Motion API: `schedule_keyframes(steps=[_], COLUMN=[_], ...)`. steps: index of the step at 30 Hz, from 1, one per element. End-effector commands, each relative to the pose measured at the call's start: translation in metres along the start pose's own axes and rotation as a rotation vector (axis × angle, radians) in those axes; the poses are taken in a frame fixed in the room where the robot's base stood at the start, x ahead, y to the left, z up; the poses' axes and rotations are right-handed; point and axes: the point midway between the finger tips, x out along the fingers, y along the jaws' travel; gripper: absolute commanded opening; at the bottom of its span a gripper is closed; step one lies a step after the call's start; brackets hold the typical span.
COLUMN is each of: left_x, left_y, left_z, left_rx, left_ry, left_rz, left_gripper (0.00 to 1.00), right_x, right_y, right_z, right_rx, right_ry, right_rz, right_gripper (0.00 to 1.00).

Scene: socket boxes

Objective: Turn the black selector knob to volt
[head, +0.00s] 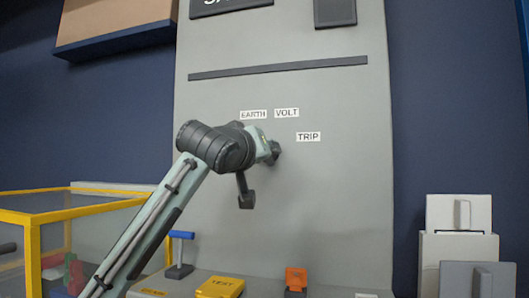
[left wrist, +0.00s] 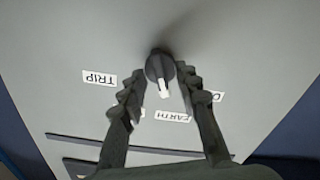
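The black selector knob (left wrist: 157,66) shows in the left wrist view on the grey panel, with a white pointer (left wrist: 164,89). The TRIP label (left wrist: 100,78) is at the left there, and my finger partly covers another label. My right gripper is not in view.
A yellow-framed box (head: 32,240) stands at the lower left. A blue-topped handle (head: 181,236), a yellow TEST block (head: 220,287) and an orange switch (head: 296,279) are below the arm. White socket boxes (head: 458,246) stand at the right. The panel right of TRIP is clear.

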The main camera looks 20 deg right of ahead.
Motion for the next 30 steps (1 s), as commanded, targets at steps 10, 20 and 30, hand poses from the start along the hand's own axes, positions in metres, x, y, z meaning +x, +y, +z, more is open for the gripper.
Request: schedule_keyframes(steps=[10, 20, 30], left_x=[0.0108, 0.0107, 0.0107], left_y=[-0.0002, -0.0003, -0.0002], left_z=[-0.0002, -0.0001, -0.0006], left_rx=[0.000, 0.000, 0.015], left_ry=[0.001, 0.001, 0.000], left_rz=[0.000, 0.000, 0.000], left_gripper=[0.32, 0.00, 0.00], right_x=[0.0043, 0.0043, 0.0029], right_y=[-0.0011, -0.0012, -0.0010], right_z=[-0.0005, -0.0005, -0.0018], right_rx=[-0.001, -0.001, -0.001], right_ry=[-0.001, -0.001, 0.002], right_rz=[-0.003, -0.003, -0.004], right_gripper=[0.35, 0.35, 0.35])
